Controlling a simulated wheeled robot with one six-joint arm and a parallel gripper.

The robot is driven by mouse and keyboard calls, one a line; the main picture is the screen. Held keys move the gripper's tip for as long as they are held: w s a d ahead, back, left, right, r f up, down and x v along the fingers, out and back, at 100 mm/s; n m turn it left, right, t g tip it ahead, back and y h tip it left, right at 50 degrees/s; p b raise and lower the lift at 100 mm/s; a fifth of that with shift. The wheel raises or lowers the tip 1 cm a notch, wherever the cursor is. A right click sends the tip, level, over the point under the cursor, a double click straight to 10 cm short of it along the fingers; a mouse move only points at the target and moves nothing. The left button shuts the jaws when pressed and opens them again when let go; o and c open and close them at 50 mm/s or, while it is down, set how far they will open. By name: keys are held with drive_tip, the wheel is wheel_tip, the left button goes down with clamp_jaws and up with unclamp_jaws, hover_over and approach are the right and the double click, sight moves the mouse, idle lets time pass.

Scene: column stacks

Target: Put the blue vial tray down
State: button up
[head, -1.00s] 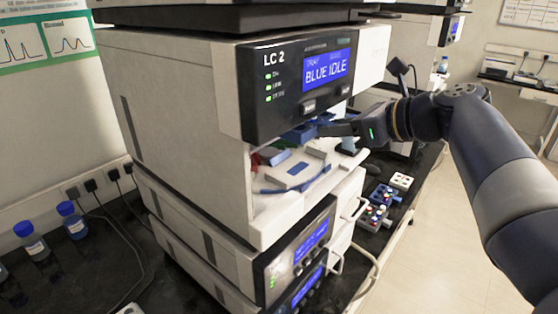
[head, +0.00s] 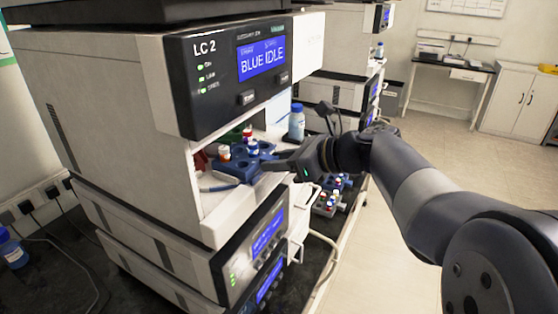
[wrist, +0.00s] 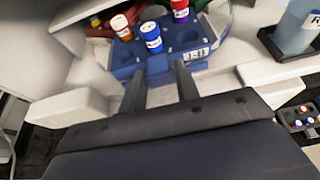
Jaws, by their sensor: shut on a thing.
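The blue vial tray (head: 236,172) is in the open bay of the LC 2 instrument in the head view. It carries a few vials with orange, blue and red or purple caps. In the wrist view the tray (wrist: 205,58) lies straight ahead of the fingers, with a white label on its near edge. My gripper (wrist: 160,75) is shut on that near edge. In the head view my gripper (head: 272,165) reaches in from the right. I cannot tell whether the tray's underside touches the bay floor.
The LC 2 instrument (head: 110,90) shows "BLUE IDLE" above the bay. Green and red things sit behind the tray. A blue-capped bottle (head: 296,122) stands right of the bay. Other vial racks (head: 328,200) stand on the dark bench below my gripper.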

drive_tip(key=shift+f, duration=0.1)
drive_tip(key=o, duration=1)
drive_tip(key=v, duration=1.2)
drive_tip(key=shift+b, duration=0.4)
